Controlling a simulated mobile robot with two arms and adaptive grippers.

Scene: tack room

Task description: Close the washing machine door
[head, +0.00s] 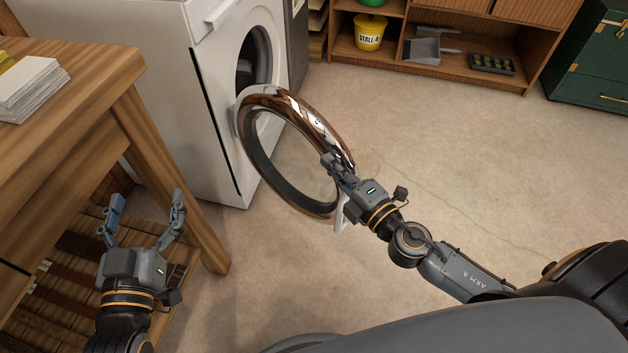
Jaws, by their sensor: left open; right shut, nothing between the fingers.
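The white washing machine (160,75) stands at the upper left, with its dark drum opening (250,62) showing. Its round door (307,119), with a shiny chrome rim and dark inner ring, stands open and swung out toward me. My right gripper (330,160) is shut and empty at the right side of the door rim. Its fingers overlap the rim in the picture; I cannot tell whether they touch it. A pale door handle (341,213) shows just below that gripper. My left gripper (146,199) is open and empty, low beside the wooden table, away from the door.
A wooden table (120,62) with a stack of papers (32,88) stands at the left, near my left gripper. A wooden shelf (390,58) with a yellow bucket (370,31) and a green chest (592,60) line the back. The floor (480,150) between is clear.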

